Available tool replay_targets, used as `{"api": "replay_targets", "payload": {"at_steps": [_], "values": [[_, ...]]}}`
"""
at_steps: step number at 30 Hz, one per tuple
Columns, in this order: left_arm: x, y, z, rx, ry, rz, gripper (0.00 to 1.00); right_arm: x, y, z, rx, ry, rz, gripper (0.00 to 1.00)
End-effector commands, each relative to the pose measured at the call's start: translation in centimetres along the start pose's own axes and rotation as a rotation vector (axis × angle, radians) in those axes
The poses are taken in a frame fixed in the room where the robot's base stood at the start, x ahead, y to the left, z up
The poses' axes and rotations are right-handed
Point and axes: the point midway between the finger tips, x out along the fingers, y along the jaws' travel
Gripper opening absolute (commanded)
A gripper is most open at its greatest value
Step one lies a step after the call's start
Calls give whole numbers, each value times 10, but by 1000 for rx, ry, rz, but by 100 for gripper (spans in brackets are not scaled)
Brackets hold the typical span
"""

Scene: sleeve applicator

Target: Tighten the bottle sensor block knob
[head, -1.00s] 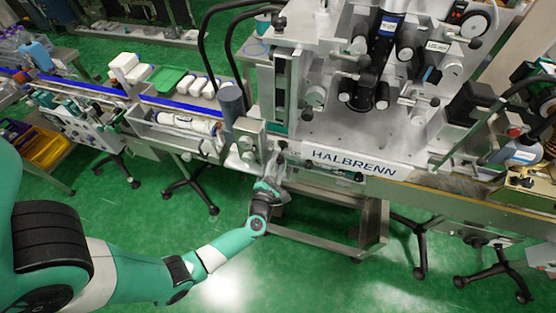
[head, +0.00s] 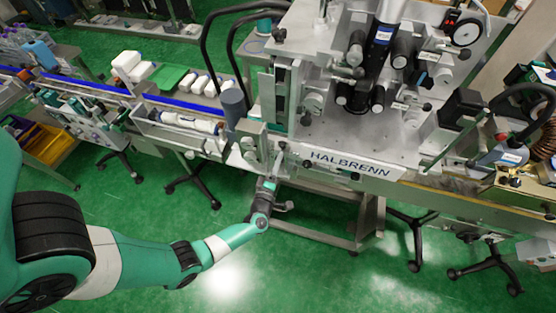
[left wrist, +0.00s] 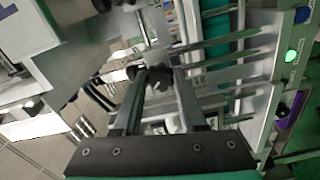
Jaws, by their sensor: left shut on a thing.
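The bottle sensor block knob, a small black knob (left wrist: 158,73), shows in the left wrist view between my fingertips, in front of a grey metal block (left wrist: 155,50). My left gripper (left wrist: 160,78) is shut on it, with one finger on each side. In the head view my left gripper (head: 279,160) reaches up from below to the front edge of the machine, just left of the HALBRENN lettering. The knob itself is too small and too covered by the gripper to make out there. My right gripper is in neither view.
The HALBRENN machine (head: 345,163) with rollers fills the upper right. A conveyor with a blue rail (head: 185,106) and white bottles (head: 190,122) runs to the left. A grey cylinder (head: 232,104) stands close to my gripper.

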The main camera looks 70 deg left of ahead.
Motion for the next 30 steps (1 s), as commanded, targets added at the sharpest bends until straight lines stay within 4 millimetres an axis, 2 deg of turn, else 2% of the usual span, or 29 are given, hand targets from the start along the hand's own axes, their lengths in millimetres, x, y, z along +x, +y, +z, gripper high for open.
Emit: {"api": "replay_targets", "payload": {"at_steps": [18, 30], "values": [[1, 4, 0, 547, 2, 3, 0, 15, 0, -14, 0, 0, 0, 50], [0, 3, 0, 714, 2, 3, 0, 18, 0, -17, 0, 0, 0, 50]]}}
